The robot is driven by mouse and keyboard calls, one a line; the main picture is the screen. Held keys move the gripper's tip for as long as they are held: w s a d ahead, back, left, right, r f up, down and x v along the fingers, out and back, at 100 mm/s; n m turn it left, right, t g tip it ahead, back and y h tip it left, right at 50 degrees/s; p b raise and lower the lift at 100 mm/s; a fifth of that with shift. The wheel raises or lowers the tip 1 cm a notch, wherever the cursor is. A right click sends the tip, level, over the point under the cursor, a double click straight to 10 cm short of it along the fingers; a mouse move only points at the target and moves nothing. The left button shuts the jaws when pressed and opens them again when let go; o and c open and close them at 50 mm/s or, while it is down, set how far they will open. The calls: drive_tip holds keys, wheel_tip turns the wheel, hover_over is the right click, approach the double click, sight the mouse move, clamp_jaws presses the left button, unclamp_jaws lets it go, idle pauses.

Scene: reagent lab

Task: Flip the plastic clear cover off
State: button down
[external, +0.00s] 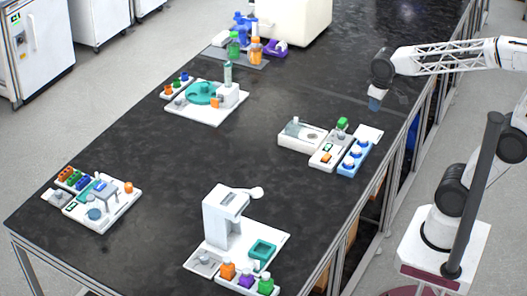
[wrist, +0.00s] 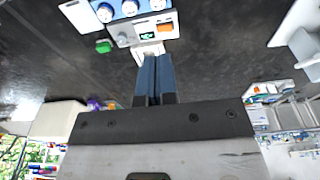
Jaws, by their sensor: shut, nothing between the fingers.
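My gripper (external: 375,103) hangs above the right part of the black bench, up and to the right of a small white station. Its two blue fingers (wrist: 154,78) are together and empty in the wrist view. The station has a white box with a pale recessed top (external: 301,134), a white unit with a small screen (external: 327,155) and a blue rack with white-and-blue round caps (external: 353,158). The screen unit shows beyond the fingertips in the wrist view (wrist: 124,36). I cannot make out a clear cover for certain; the fingers hide part of the station.
A green-capped item (external: 342,124) stands at the station. A white device with an arm (external: 222,217) is at the front, a teal round device (external: 202,93) at the back left, and bottles (external: 234,47) at the back. The bench middle is clear.

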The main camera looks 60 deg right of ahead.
drive_tip(key=w+d+r+g, duration=0.1)
drive_tip(key=w+g, duration=0.1)
drive_tip(key=w, duration=1.2)
drive_tip(key=g, duration=0.4)
hover_over(296, 124)
drive_tip(key=w+a, duration=0.2)
drive_tip(key=w, duration=1)
wheel_tip(296, 124, down, 15)
drive_tip(key=shift+w+d+f, duration=0.15)
drive_tip(key=shift+w+f, duration=0.35)
drive_tip(key=shift+w, duration=0.25)
drive_tip(key=shift+f, duration=0.1)
drive_tip(key=s+f, duration=0.7)
drive_tip(key=f, duration=0.2)
drive_tip(key=shift+s, duration=0.4)
